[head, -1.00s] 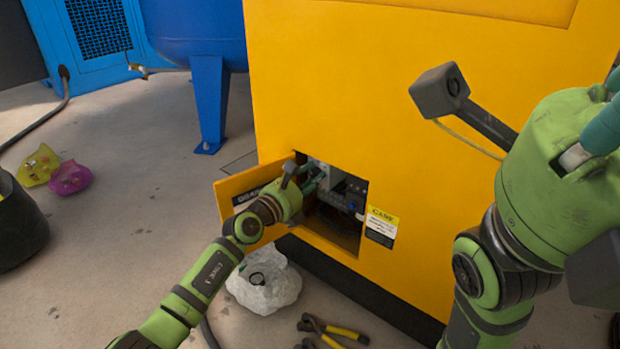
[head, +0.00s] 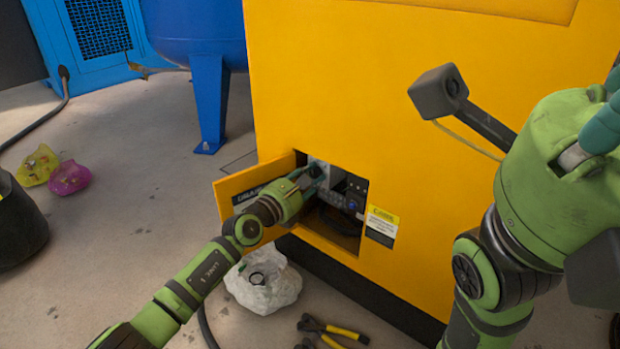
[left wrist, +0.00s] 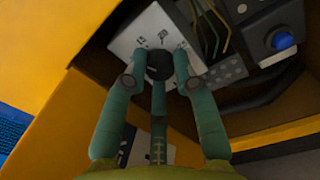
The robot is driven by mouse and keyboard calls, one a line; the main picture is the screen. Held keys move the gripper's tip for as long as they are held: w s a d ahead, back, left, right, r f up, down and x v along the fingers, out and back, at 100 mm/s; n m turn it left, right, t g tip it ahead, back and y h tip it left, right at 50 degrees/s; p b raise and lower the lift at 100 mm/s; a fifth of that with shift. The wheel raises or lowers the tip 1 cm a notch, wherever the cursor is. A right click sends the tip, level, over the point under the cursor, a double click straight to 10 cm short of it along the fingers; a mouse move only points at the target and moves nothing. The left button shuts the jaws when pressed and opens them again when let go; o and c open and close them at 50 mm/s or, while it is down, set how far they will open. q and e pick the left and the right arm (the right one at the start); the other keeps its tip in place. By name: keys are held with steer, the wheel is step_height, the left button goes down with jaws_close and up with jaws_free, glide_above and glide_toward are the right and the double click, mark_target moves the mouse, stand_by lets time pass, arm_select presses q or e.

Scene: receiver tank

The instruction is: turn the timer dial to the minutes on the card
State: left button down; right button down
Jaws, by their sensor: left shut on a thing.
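The timer dial (left wrist: 160,66) is a dark round knob on a pale plate (left wrist: 128,42) with small dark marks. In the left wrist view my left gripper (left wrist: 158,72) is shut on the dial, with its teal fingers around it. In the head view my left gripper (head: 312,178) reaches into the open compartment of the yellow cabinet (head: 400,110) and hides most of the plate. A yellow and white card (head: 382,226) is right of the opening; its small print is unreadable. My right gripper (head: 598,130) is at the right edge, partly cut off, apart from the cabinet.
The open yellow door (head: 232,200) stands left of the compartment. A blue button (left wrist: 283,40) and cables are inside, near the dial. A clear plastic bag (head: 265,285) and yellow-handled pliers (head: 335,330) lie on the floor. A blue tank (head: 200,40) stands at the back left.

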arm_select(q)
steer(key=shift+r+m, duration=0.15)
steer(key=shift+m, duration=0.95)
steer(key=c, duration=1)
jaws_free()
